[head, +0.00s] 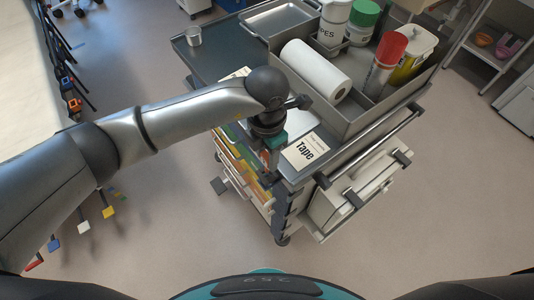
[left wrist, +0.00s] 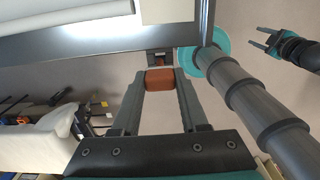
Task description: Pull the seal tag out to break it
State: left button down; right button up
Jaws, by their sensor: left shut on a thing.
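The seal tag (left wrist: 160,79) is an orange-brown block. My left gripper (left wrist: 160,82) is shut on it, with one finger on each side. Just beyond the tag is a small dark bracket (left wrist: 160,58) with an orange-brown part in it; I cannot tell whether the tag is still joined to it. In the head view my left gripper (head: 271,170) points down at the near corner of the cart (head: 338,158), and the tag is mostly hidden there. My right gripper (left wrist: 264,38) shows in the left wrist view, open and empty, away from the tag.
A stretcher (head: 25,75) stands left. The floor in front is clear.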

pick_arm(q)
jog(key=shift+r+p, duration=0.6)
jog(key=shift+r, duration=0.35)
jog(key=shift+r+p, duration=0.9)
jog(key=shift+r, duration=0.6)
